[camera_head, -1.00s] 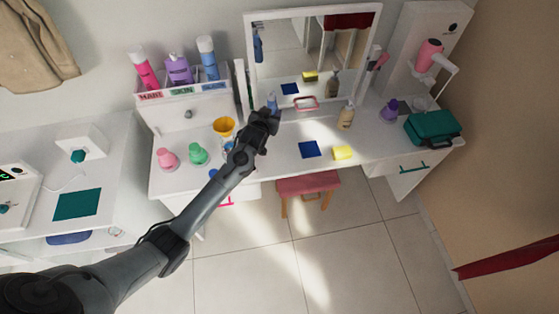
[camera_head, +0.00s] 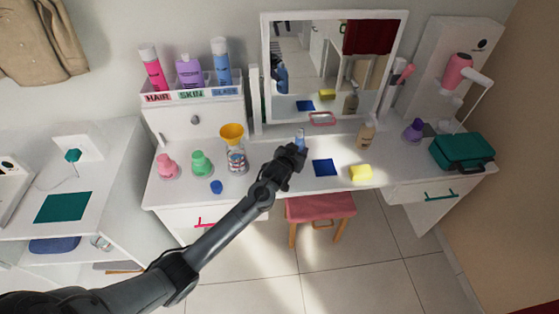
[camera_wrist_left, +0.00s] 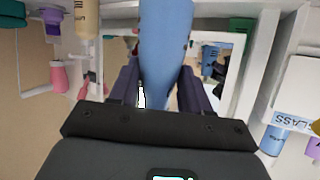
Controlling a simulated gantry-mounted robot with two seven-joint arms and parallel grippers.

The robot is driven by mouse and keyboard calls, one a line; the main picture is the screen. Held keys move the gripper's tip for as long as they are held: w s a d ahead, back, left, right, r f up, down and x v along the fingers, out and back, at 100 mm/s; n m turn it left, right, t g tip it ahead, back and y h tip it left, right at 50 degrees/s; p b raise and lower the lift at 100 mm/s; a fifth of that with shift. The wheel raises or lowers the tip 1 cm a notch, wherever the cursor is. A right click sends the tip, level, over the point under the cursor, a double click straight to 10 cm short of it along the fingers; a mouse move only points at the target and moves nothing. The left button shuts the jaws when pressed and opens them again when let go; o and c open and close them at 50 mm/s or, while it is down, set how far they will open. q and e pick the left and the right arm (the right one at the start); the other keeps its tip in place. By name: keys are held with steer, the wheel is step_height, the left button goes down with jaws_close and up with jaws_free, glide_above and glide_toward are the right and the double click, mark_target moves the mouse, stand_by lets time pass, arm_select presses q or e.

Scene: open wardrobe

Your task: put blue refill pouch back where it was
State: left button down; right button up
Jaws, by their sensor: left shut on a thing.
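My left gripper (camera_head: 298,150) is shut on the blue refill pouch (camera_wrist_left: 166,45), which stands up between the two fingers in the left wrist view. In the head view only a small pale-blue part of the pouch (camera_head: 300,137) shows beyond the gripper. The gripper is over the middle of the white vanity top, in front of the mirror (camera_head: 325,65). A dark blue square mat (camera_head: 325,167) lies just right of the gripper. A bottle with a yellow funnel (camera_head: 232,132) in its top stands to the left. My right gripper is out of view.
A rack (camera_head: 195,93) with labels holds pink, purple and blue bottles at the back left. Pink (camera_head: 166,166) and green (camera_head: 201,163) bottles stand at the left. A yellow sponge (camera_head: 361,172), a pump bottle (camera_head: 366,135) and a teal case (camera_head: 462,151) are to the right.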

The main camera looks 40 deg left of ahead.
arm_select(q)
steer(key=shift+a+f+b, duration=0.55)
steer(key=shift+a+f, duration=1.45)
steer(key=shift+f, duration=0.2)
steer(key=shift+a+f+b, duration=0.55)
steer(key=shift+a+f, duration=1.45)
steer(key=shift+f, duration=0.15)
steer(key=shift+f, duration=0.2)
steer(key=c, duration=0.5)
jaws_free()
steer(key=shift+r, duration=0.15)
